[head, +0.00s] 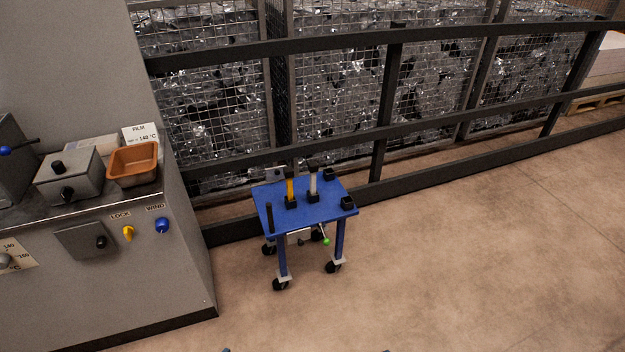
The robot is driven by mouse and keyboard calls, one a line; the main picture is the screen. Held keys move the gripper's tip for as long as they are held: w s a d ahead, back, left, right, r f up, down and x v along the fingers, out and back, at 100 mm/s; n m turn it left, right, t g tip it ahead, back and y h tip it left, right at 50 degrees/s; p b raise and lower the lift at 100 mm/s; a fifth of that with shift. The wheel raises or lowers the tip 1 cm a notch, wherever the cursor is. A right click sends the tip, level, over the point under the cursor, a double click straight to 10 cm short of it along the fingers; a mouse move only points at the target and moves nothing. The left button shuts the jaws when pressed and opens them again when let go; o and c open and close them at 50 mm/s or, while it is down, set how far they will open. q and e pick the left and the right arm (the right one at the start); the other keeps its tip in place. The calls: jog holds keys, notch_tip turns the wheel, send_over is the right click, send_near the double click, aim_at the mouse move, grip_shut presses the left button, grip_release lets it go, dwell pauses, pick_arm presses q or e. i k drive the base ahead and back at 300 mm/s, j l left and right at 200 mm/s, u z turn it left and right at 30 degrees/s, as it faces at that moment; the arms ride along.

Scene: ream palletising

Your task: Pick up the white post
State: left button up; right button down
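The white post (313,183) stands upright in a black socket on top of a small blue wheeled cart (327,209). A yellow post (290,188) stands upright in a black socket just left of it. A black post (270,218) stands near the cart's front left corner. Two more black sockets on the cart's right side look empty. Neither of my grippers can be made out; only tiny dark bluish bits show at the bottom edge, too small to identify.
A grey machine cabinet (110,270) with an orange tray (133,164), knobs and levers stands at left. A dark railing (385,110) runs behind the cart, before caged shiny bales (335,90). The floor (470,260) right and front of the cart is clear.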

aim_at(312, 166)
jog(key=i+j, duration=0.3)
jog(key=j, duration=0.15)
jog(key=i+j, duration=0.25)
jog(key=j, duration=0.2)
jog(key=i+j+z, duration=0.1)
jog(key=z, duration=0.35)
jog(key=i+j+z, duration=0.1)
jog(key=z, duration=0.35)
jog(key=i+j+z, duration=0.1)
jog(key=z, duration=0.35)
jog(key=i+j+z, duration=0.25)
jog(key=i+j, duration=0.45)
